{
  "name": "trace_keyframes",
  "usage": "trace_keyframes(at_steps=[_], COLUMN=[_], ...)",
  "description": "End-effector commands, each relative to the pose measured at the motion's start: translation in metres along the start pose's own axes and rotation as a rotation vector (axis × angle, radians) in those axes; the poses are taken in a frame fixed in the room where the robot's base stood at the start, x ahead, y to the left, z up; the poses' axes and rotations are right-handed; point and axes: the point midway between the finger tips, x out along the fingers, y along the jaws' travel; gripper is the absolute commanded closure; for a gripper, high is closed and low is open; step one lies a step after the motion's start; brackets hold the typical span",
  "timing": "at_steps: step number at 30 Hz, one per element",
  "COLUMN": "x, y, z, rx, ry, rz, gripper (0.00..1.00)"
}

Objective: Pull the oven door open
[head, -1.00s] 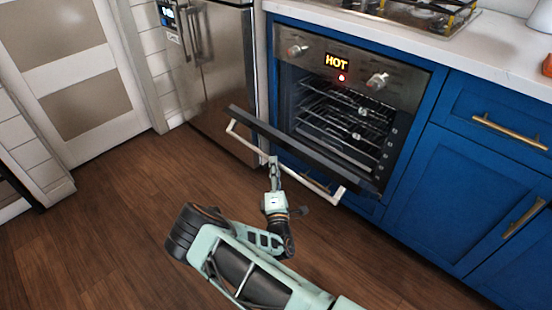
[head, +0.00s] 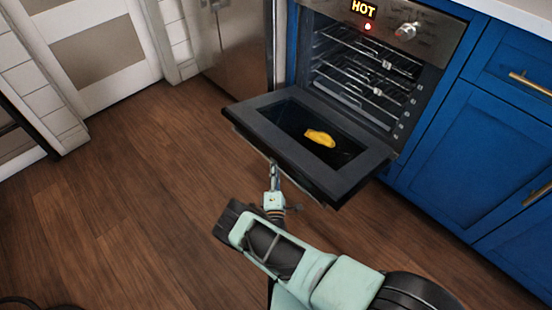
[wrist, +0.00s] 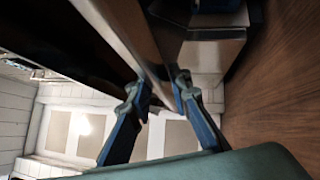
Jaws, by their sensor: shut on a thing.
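The oven (head: 370,75) is set in blue cabinets, with a lit HOT sign and a red light on its panel. Its door (head: 355,170) is swung down far, close to level, showing its dark inner glass. My gripper (head: 273,168) is at the door's front edge. In the wrist view, my gripper's two fingers (wrist: 160,90) are closed on the handle bar (wrist: 128,35). In the head view the handle is mostly hidden below the door edge.
A yellow patch (head: 319,138) shows on the door's inner glass; I cannot tell whether it is an object or a reflection. Wire racks (head: 362,80) are inside the oven. A steel fridge (head: 235,45) stands to the left. The wood floor (head: 120,200) in front is clear.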

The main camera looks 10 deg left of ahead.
Motion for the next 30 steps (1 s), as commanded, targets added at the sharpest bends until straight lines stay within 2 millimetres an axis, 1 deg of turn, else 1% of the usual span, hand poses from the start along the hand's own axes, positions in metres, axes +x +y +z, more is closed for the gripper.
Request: trace_keyframes(at_steps=[1, 6, 20, 21, 24, 25, 26, 30], x=[-0.001, -0.003, -0.004, -0.004, -0.004, -0.004, -0.004, -0.003], y=[-0.009, -0.017, -0.02, -0.02, -0.019, -0.019, -0.018, -0.017], z=[0.011, 0.009, 0.009, 0.009, 0.008, 0.008, 0.007, 0.005], rx=[-0.01, -0.012, -0.012, -0.012, -0.011, -0.01, -0.009, -0.006], ry=[-0.022, -0.021, -0.022, -0.022, -0.021, -0.02, -0.019, -0.016], rz=[-0.013, -0.013, -0.013, -0.013, -0.012, -0.011, -0.01, -0.007], gripper=[1.0, 1.0, 1.0, 0.8, 0.69, 0.66, 0.65, 0.65])
